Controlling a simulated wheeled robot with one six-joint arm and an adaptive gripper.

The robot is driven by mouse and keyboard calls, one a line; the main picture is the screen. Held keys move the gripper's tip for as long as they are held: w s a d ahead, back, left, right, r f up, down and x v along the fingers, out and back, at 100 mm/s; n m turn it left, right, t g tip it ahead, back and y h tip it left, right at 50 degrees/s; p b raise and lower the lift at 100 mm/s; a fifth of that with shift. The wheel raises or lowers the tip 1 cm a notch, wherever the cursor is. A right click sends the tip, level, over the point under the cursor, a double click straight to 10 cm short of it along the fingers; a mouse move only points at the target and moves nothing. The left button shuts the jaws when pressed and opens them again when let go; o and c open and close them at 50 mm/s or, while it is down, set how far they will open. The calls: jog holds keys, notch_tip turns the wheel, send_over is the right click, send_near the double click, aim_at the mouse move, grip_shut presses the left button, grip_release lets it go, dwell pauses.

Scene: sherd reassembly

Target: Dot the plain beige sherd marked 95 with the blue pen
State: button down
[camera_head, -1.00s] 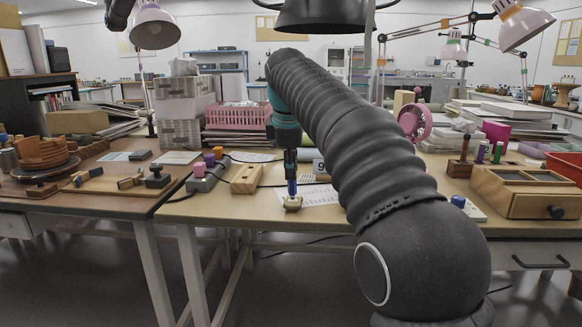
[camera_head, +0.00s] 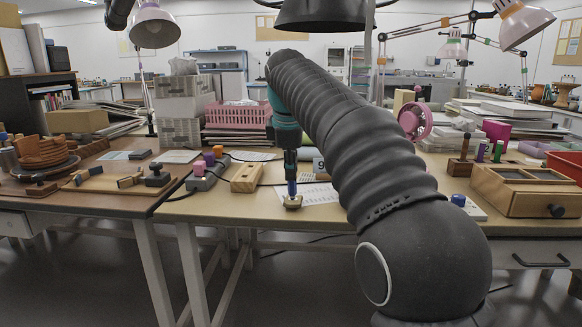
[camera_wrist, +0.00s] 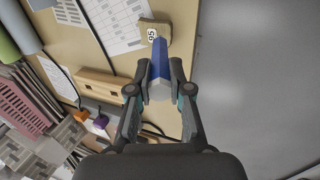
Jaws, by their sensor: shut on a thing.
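My gripper (camera_head: 291,171) is shut on the blue pen (camera_head: 292,188), which points down over the front part of the right-hand table. The pen also shows between the fingers in the wrist view (camera_wrist: 160,62). The beige sherd (camera_head: 292,203) lies near the table's front edge, directly under the pen. In the wrist view the sherd (camera_wrist: 150,27) carries a white label reading 95, and the pen's far end is at or just over it. I cannot tell whether the tip touches the sherd; the pen hides part of it.
Printed sheets (camera_head: 318,194) lie right of the sherd. A wooden block with a slot (camera_head: 246,178) and a dark holder with coloured caps (camera_head: 207,176) stand to the left. The table's front edge is close to the sherd. A wooden drawer box (camera_head: 525,193) stands far right.

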jog(key=shift+f+b, duration=0.3)
jog(key=shift+f, duration=0.25)
dwell(0.4)
jog(key=shift+f+p, duration=0.15)
jog(key=shift+p, duration=0.4)
dwell(2.6)
notch_tip(320, 180, up, 5)
jog(key=p, duration=0.4)
jog(key=shift+f+p, duration=0.15)
jog(key=shift+p, duration=0.2)
jog(key=shift+r, duration=1.2)
